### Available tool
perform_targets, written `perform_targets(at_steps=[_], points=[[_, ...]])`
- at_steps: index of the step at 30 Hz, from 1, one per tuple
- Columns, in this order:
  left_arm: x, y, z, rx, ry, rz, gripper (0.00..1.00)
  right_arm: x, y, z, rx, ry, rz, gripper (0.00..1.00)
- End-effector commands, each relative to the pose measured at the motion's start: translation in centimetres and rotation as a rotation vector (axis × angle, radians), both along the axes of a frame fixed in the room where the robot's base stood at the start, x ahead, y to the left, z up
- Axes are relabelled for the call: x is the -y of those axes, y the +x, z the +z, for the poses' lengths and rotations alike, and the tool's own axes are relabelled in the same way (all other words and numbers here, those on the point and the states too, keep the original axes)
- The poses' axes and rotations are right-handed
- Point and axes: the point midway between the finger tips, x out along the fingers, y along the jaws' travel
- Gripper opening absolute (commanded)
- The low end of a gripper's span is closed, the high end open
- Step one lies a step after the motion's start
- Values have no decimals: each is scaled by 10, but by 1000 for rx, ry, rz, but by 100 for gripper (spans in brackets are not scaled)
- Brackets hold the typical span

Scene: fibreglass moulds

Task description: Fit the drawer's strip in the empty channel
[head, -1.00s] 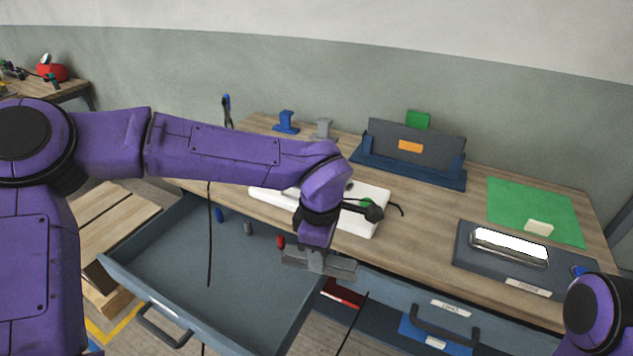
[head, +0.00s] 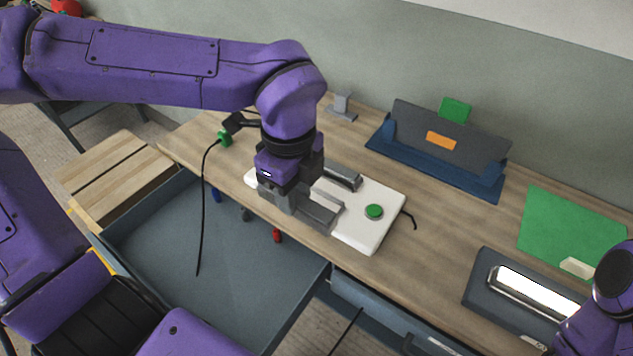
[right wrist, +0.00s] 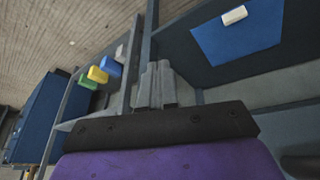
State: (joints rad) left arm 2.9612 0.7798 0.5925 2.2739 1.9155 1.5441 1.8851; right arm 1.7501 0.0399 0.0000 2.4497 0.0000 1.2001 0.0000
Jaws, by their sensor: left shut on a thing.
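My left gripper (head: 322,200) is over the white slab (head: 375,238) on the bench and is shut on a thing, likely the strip. The held thing is mostly hidden by the fingers, and I cannot tell if it touches the slab. The slab bears a green round button (head: 374,211) and a dark grey block (head: 342,177) behind the gripper. I cannot make out the empty channel.
A dark panel (head: 470,133) leans in a blue stand at the back. A green sheet (head: 560,220) and a grey plate with a shiny bar (head: 535,292) lie to the right. A black cable (head: 202,210) hangs over the drawer.

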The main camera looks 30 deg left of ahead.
Motion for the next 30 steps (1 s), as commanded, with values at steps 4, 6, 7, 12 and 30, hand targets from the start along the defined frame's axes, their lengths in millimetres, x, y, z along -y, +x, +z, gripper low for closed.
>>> perform_targets(at_steps=[4,6,7,12,30], points=[[-14,37,-13,-4,5,9,0,0,-1,15,-1,0,0,0],[-20,57,-22,-3,5,9,0,0,0,24,-1,0,0,0],[-23,66,-25,-3,5,9,0,0,0,28,-1,1,0,0],[-33,101,-63,-4,5,4,0,0,0,40,0,0,0,0],[-38,126,-126,4,1,-2,0,0,0,52,0,0,0,0]])
